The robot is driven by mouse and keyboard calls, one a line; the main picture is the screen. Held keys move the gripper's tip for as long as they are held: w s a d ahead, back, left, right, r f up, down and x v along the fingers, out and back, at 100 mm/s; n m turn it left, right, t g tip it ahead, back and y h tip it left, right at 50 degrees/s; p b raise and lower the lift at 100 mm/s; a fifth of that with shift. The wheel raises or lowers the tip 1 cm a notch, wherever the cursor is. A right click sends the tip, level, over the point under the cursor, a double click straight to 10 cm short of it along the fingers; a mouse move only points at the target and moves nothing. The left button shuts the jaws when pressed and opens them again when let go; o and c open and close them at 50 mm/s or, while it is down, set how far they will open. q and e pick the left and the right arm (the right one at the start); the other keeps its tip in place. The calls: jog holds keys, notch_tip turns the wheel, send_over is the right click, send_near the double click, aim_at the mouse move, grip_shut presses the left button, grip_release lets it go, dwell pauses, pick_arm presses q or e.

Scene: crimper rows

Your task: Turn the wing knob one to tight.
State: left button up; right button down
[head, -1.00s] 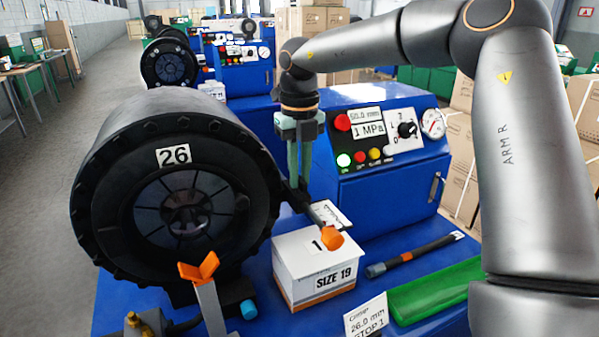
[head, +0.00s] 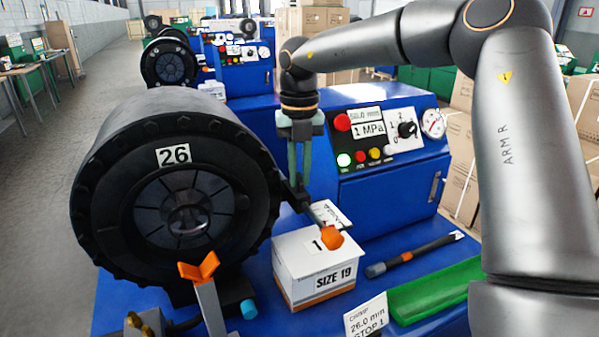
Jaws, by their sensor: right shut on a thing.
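The large black crimper head (head: 177,215) marked 26 stands at the left. A black bar (head: 303,201) sticks out from its right side toward the viewer and ends in an orange piece (head: 331,237) above a white box. My right gripper (head: 300,184) points straight down at the rear part of this bar, beside the crimper head. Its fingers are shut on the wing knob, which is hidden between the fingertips. I cannot tell from this view how far the knob is turned. My left gripper is not in view.
The white SIZE 19 box (head: 315,272) stands below the bar. An orange V-shaped rest (head: 199,268) rises in front of the head. A dark-handled tool (head: 415,253), a green tray (head: 436,290) and a STOP 1 card (head: 366,315) lie right. The control cabinet (head: 385,165) stands behind.

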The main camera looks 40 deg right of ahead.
aim_at(300, 177)
jog(key=m, duration=1.1)
jog(key=shift+m, duration=1.9)
jog(key=c, duration=0.9)
grip_release()
notch_tip(300, 177, up, 12)
jog(key=shift+r+p, duration=0.25)
jog(key=shift+p, duration=0.35)
